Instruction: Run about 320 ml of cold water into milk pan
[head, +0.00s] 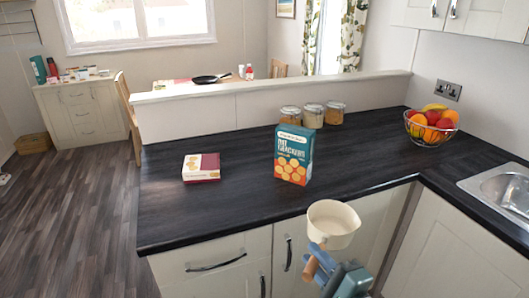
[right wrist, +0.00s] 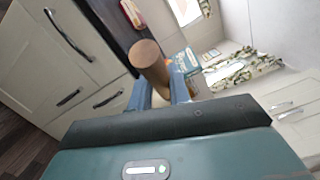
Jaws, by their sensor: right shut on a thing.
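The milk pan (head: 333,222) is cream with a pouring lip and a wooden handle. It is held in the air in front of the counter's front edge, roughly upright, and its visible inside looks plain cream with no water to be seen. My right gripper (head: 318,262) is shut on the pan's handle. In the right wrist view the round wooden handle end (right wrist: 148,60) stands between the blue fingers (right wrist: 160,92). The metal sink (head: 508,192) is cut off at the right edge of the head view, and no tap shows. My left gripper is not in view.
On the dark counter (head: 230,215) stand a cracker box (head: 293,155), a small red and white box (head: 201,167), several jars (head: 312,116) and a wire fruit bowl (head: 431,126). The counter between the fruit bowl and sink is clear.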

